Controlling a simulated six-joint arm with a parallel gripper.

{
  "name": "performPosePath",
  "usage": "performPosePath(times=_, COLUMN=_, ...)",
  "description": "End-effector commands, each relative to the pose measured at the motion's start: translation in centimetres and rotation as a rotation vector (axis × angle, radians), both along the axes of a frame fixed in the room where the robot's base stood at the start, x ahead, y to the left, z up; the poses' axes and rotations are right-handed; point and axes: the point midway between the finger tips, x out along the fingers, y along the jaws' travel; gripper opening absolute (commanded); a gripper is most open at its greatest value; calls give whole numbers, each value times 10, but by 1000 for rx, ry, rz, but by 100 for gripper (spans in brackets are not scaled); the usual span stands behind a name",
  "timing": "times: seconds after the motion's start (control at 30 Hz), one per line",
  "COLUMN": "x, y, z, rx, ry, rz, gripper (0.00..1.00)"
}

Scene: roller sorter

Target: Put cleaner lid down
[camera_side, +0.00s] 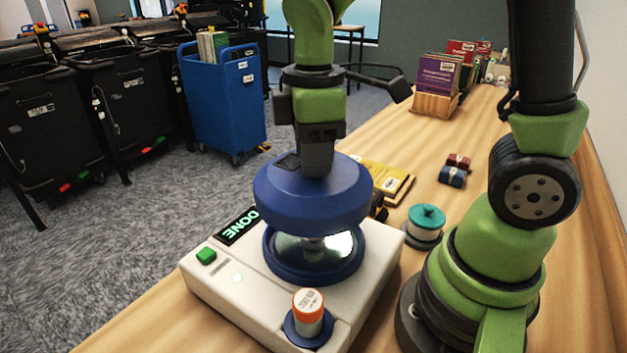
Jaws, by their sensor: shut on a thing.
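The cleaner lid (312,196) is a round, thick blue cap. My gripper (318,165) points down and is shut on the top of the lid; its fingertips are mostly hidden. The lid hangs above the cleaner (225,290), a white box with a round blue-rimmed well (313,280). A gap shows between the lid and the well, and a shiny disc with a centre hub (314,246) is visible inside. The cleaner's display (238,226) reads DONE, and a green button (206,256) sits near it.
An orange-capped bottle (308,305) stands in a blue ring at the cleaner's front corner. A teal-topped round container (426,222), yellow books (385,178) and small red and blue items (453,172) lie on the wooden table (400,130). A book holder (437,103) stands farther back.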

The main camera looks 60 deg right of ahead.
Motion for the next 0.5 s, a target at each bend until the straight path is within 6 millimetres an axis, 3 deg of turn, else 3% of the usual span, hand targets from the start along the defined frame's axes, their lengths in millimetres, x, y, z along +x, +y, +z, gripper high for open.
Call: performPosePath(times=0.5, x=1, y=0, z=40, rx=1, ry=-5, rz=0, gripper=7)
